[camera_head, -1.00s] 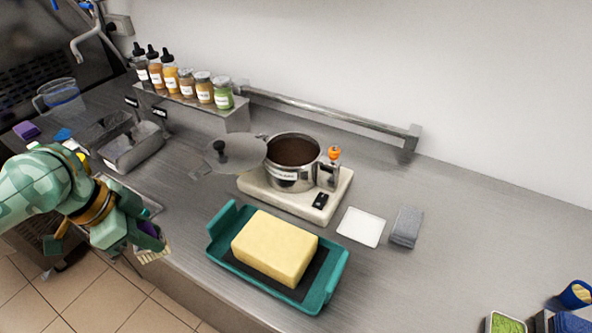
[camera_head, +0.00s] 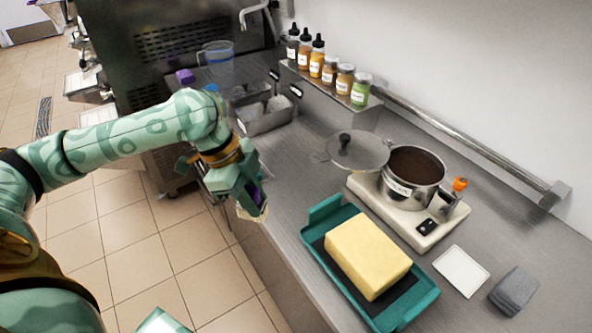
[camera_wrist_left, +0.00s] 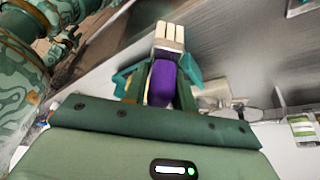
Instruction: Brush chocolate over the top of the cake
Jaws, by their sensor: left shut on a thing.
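A yellow rectangular cake (camera_head: 367,255) sits on a dark mat in a teal tray (camera_head: 411,309). A steel pot of dark chocolate (camera_head: 416,164) stands on a cream warmer (camera_head: 398,215) behind it. The pot's lid (camera_head: 357,152) is to its left. My left gripper (camera_head: 252,198) is at the counter's front edge, left of the tray, shut on a brush. The brush's purple handle (camera_wrist_left: 162,82) and pale bristles (camera_wrist_left: 169,37) show in the left wrist view. The bristles are pale and show no chocolate. My right gripper is not in view.
A white square (camera_head: 461,271) and a folded grey cloth (camera_head: 514,291) lie right of the warmer. Bottles and jars (camera_head: 330,68) line a raised shelf. A steel bin (camera_head: 264,115) and a clear jug (camera_head: 217,62) stand at the back left.

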